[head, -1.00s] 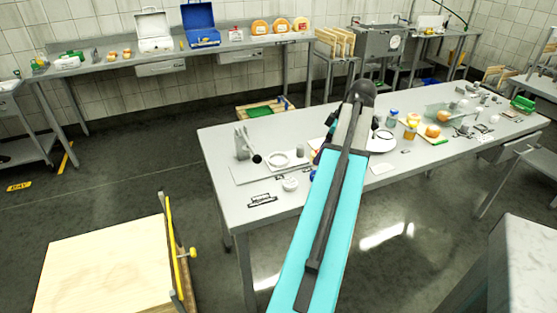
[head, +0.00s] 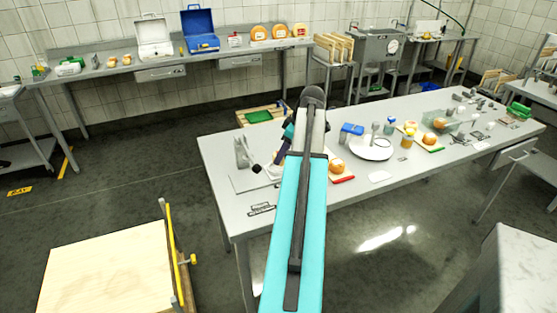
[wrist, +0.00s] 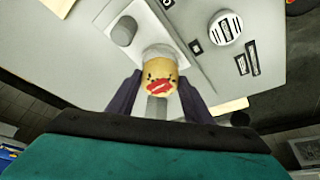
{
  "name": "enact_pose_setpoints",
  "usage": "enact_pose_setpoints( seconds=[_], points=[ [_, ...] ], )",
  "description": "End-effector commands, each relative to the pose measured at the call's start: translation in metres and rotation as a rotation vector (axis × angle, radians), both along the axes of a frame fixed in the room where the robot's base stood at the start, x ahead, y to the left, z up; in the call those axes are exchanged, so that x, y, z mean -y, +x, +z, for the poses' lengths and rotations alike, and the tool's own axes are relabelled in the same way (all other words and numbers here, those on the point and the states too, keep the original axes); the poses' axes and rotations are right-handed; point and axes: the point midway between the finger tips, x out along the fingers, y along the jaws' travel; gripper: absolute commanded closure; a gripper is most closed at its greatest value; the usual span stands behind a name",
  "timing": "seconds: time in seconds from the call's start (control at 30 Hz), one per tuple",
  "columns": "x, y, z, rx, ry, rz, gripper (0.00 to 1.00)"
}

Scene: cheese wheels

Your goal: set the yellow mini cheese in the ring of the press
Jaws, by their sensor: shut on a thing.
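The yellow mini cheese (wrist: 159,80), with a red and black mark on its face, is between the fingers of my gripper (wrist: 159,90) in the wrist view. My gripper is shut on it. A pale grey round rim, seemingly the ring (wrist: 157,50), shows just beyond the cheese over the press's light base plate (wrist: 170,22). I cannot tell whether the cheese is above the ring or inside it. In the head view the press (head: 242,152) stands at the table's left end, and my arm hides most of the ring and the cheese.
A grey cylinder (wrist: 123,31) stands on the base plate. A white slotted disc (wrist: 225,28) and black-framed labels (wrist: 246,59) lie beside it.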

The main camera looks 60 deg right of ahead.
Motion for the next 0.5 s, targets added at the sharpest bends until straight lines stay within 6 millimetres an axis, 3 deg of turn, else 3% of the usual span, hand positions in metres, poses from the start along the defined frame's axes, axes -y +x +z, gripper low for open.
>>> enact_pose_setpoints(
  seconds=[0.37,0.5],
  points=[
    [0.0,0.002,0.0,0.0,-0.001,0.0,0.82],
    [0.0,0.012,0.0,0.0,0.0,0.001,0.82]
  ],
)
